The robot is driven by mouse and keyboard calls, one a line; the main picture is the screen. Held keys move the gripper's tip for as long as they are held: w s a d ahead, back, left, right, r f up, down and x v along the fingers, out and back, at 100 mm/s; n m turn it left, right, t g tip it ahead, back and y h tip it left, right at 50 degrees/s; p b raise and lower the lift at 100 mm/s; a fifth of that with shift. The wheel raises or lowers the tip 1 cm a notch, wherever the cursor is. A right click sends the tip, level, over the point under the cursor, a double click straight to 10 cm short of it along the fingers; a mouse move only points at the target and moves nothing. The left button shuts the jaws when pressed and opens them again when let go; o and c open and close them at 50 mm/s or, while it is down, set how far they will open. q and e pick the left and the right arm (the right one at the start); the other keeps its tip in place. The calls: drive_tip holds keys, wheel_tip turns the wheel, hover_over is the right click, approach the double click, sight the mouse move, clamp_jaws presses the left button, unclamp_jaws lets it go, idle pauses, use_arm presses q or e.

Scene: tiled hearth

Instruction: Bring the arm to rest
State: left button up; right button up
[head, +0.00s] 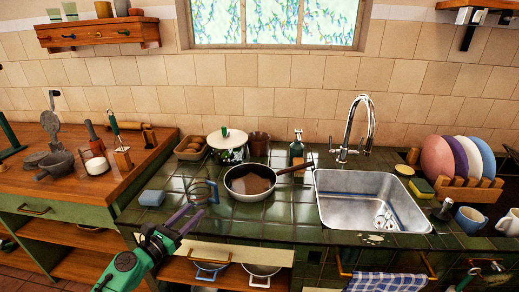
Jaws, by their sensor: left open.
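My left gripper (188,219) reaches in from the bottom left on its green arm. It is open, with purple and dark fingers pointing up and right at the front edge of the dark green tiled counter (290,222). I see nothing held between its fingers. A blue wire ring-shaped item (204,191) stands on the counter just beyond the fingertips. I cannot tell whether they touch. I cannot make out my right gripper.
A dark pan (250,182) sits right of the gripper, beside the steel sink (365,197). A blue sponge (152,198) lies left. Plates stand in a wooden rack (458,189); mugs are at the right. A wooden worktop (75,180) holds utensils. A checked towel (388,283) hangs below.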

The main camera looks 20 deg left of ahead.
use_arm(q)
drive_tip(key=s+d+f+m+g+h, duration=0.1)
drive_tip(key=s+d+f+m+g, duration=0.25)
drive_tip(key=d+m, duration=0.45)
drive_tip(key=s+d+f+m+g+h, duration=0.2)
drive_tip(key=d+f+m+g, duration=0.25)
drive_tip(key=m, duration=0.55)
drive_tip(key=s+d+f+m+g+h, duration=0.1)
drive_tip(key=s+d+f+m+g, duration=0.15)
drive_tip(key=d+f+m, duration=0.4)
drive_tip(key=s+r+m+g+y, duration=0.2)
drive_tip(key=s+m+g+y, duration=0.3)
drive_tip(key=m, duration=0.7)
drive_tip(key=s+a+f, duration=0.1)
drive_tip(key=s+f, duration=0.2)
drive_tip(key=f, duration=0.7)
drive_tip(key=s+f, duration=0.3)
drive_tip(key=f, duration=0.8)
drive_tip(key=s+a+f, duration=0.1)
drive_tip(key=s+f, duration=0.3)
drive_tip(key=f, duration=0.6)
drive_tip(key=s+a+f+m+g, duration=0.1)
drive_tip(key=s+f, duration=0.5)
drive_tip(key=s, duration=0.4)
drive_tip(key=shift+s+a+f, duration=0.2)
drive_tip(key=shift+a+f, duration=0.1)
drive_tip(key=shift+a, duration=0.05)
